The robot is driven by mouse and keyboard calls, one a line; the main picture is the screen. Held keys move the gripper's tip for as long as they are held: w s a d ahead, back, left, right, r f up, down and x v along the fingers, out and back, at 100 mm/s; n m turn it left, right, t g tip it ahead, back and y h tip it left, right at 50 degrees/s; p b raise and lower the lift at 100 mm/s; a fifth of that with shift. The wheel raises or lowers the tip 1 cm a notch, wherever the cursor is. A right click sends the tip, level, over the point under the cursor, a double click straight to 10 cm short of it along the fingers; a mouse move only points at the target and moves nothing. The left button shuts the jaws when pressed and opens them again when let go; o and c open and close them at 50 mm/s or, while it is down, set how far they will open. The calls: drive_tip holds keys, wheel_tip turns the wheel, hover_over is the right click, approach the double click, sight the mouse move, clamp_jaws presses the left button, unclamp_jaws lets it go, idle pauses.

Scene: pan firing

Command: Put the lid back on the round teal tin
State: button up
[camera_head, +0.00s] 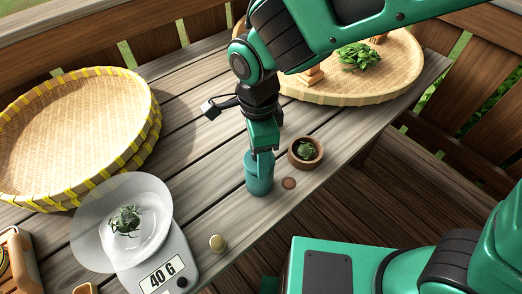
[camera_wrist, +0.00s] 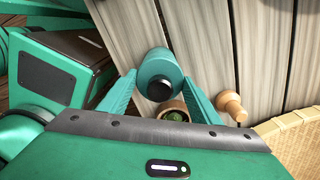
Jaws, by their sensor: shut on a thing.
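The round teal tin (camera_head: 259,182) stands upright near the front edge of the wooden table. My gripper (camera_head: 263,154) points down directly over it, with its fingers at the tin's top. In the wrist view my gripper (camera_wrist: 160,92) has its fingers on both sides of a round teal lid (camera_wrist: 158,64) with a dark round knob (camera_wrist: 160,88). My gripper is shut on the lid. The lid looks lined up with the tin, but the fingers hide the seam, so I cannot tell whether it is fully seated.
A scale (camera_head: 155,262) with a glass bowl of leaves and a small pale knob-like object (camera_head: 217,243) are at left. Woven trays (camera_head: 75,130) (camera_head: 375,85) lie behind.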

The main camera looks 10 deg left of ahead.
drive_tip(key=o, duration=1.6)
drive_tip(key=shift+r, duration=3.5)
clamp_jaws()
